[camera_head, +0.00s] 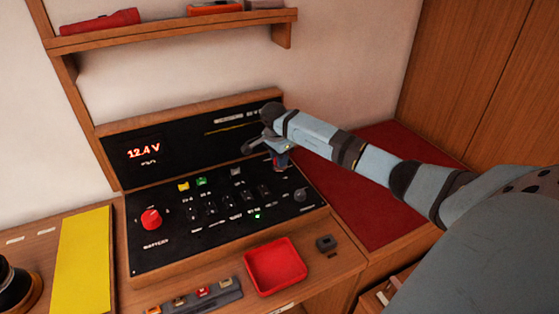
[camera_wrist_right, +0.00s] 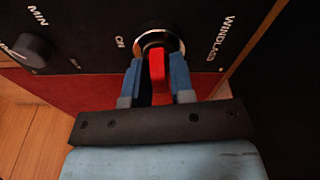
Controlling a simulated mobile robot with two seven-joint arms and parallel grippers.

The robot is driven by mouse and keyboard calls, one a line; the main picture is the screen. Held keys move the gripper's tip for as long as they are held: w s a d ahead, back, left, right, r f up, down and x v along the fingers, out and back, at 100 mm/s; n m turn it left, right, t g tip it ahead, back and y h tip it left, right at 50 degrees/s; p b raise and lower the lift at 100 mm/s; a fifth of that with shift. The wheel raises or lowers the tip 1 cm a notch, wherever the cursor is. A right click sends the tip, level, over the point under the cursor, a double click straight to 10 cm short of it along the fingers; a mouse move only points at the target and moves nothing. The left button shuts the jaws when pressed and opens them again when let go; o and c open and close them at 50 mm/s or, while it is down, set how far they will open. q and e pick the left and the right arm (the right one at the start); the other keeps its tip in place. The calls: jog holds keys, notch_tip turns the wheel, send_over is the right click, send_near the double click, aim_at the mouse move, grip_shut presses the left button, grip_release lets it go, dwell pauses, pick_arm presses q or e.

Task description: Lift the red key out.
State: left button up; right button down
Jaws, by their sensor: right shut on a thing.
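The red key (camera_wrist_right: 157,68) stands in a round metal-ringed lock (camera_wrist_right: 155,41) marked WINDLASS on the black panel. My right gripper (camera_wrist_right: 158,80) has its two blue fingers on either side of the key and is shut on it. In the head view, my right gripper (camera_head: 280,158) reaches down to the upper right part of the switch panel (camera_head: 215,232). There the gripper and wrist mostly hide the key and lock. My left gripper is not in view.
A red knob (camera_head: 151,219) and several small switches are on the panel. A red tray (camera_head: 275,266) and a grey strip with small coloured pieces (camera_head: 203,296) lie in front. A shelf (camera_head: 175,33) hangs above. A dark red surface (camera_head: 372,205) lies right of the panel.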

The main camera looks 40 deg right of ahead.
notch_tip(320, 180, up, 10)
jog(key=shift+f+b, duration=0.1)
jog(key=shift+b, duration=0.45)
